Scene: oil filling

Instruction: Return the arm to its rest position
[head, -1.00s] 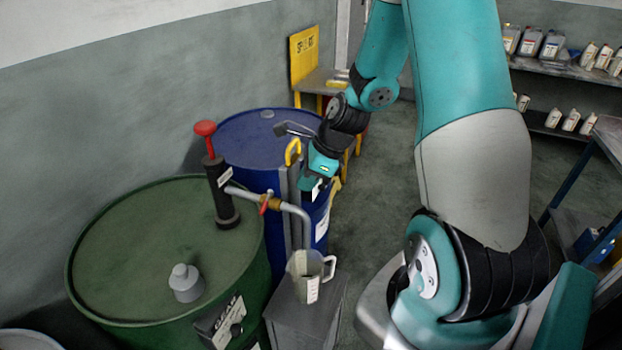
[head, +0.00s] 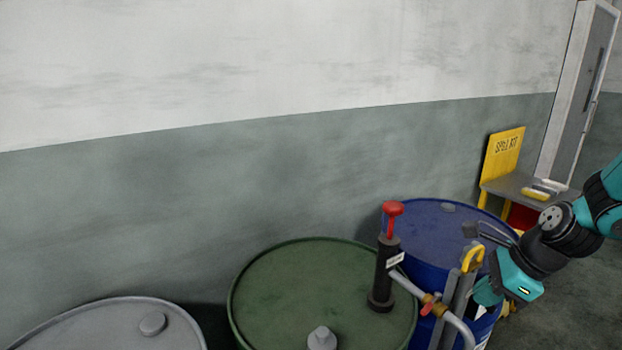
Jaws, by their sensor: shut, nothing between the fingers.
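My arm reaches in from the right edge of the head view, with black joints and a teal wrist. My gripper (head: 487,292) is at its end, low beside the blue drum (head: 425,235). It is shut and I see nothing held in it. Its fingertips are partly hidden behind the grey uprights and the yellow handle. The hand pump (head: 383,275) with its red knob stands upright on the green drum (head: 290,285). Its outlet pipe bends down past the bottom edge, close left of my gripper.
A grey drum (head: 90,325) stands at the lower left. Grey uprights with a yellow handle (head: 472,258) stand close to my wrist. A yellow spill kit stand (head: 503,152) is behind, near a grey door (head: 580,90). Floor shows at the right.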

